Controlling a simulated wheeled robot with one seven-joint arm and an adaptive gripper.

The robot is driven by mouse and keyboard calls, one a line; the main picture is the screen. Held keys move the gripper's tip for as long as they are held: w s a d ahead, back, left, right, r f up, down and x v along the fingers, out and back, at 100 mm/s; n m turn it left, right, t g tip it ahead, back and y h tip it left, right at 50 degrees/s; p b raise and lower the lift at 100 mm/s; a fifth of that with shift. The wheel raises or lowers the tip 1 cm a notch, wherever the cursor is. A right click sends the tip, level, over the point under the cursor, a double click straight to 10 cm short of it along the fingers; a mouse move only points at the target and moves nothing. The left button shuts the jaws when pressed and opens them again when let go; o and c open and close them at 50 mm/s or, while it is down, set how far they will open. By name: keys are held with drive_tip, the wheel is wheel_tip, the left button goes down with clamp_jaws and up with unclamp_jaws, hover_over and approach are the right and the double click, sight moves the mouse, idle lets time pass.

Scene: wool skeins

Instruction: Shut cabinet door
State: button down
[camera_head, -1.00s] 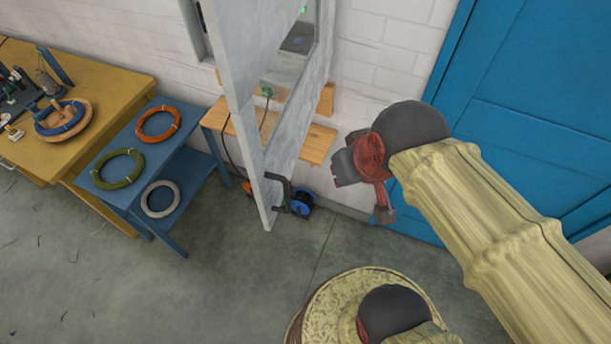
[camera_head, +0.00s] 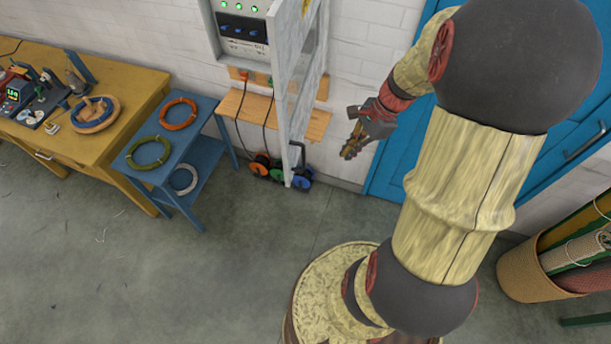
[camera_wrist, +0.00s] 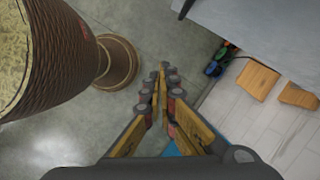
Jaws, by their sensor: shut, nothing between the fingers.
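The cabinet door (camera_head: 298,75) is a tall pale grey panel standing open, jutting out from the grey wall cabinet (camera_head: 213,35). The cabinet's inside shows green lights and a dark row of switches. A dark handle (camera_head: 301,157) is at the door's lower end. My gripper (camera_head: 350,154) is to the right of the door, apart from it and pointing down-left. In the wrist view my gripper (camera_wrist: 159,82) has its fingertips together with nothing between them. There the door (camera_wrist: 265,35) fills the upper right, with a dark handle (camera_wrist: 186,8) at its left edge.
A wooden shelf (camera_head: 240,116) and coloured cable reels (camera_head: 262,165) are under the cabinet. A blue stand (camera_head: 205,150) with wire coils and a yellow workbench (camera_head: 145,95) are left. A blue door (camera_head: 385,160) and a basket of rolls (camera_head: 525,270) are right. Floor in front is open.

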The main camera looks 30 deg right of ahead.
drive_tip(key=w+a+f+m, duration=0.3)
drive_tip(key=w+a+f, duration=0.2)
drive_tip(key=a+f, duration=0.2)
drive_tip(key=shift+w+f+t+p, duration=0.3)
drive_tip(key=shift+w+f, duration=0.05)
drive_tip(key=shift+f, duration=0.45)
drive_tip(key=shift+m, duration=0.3)
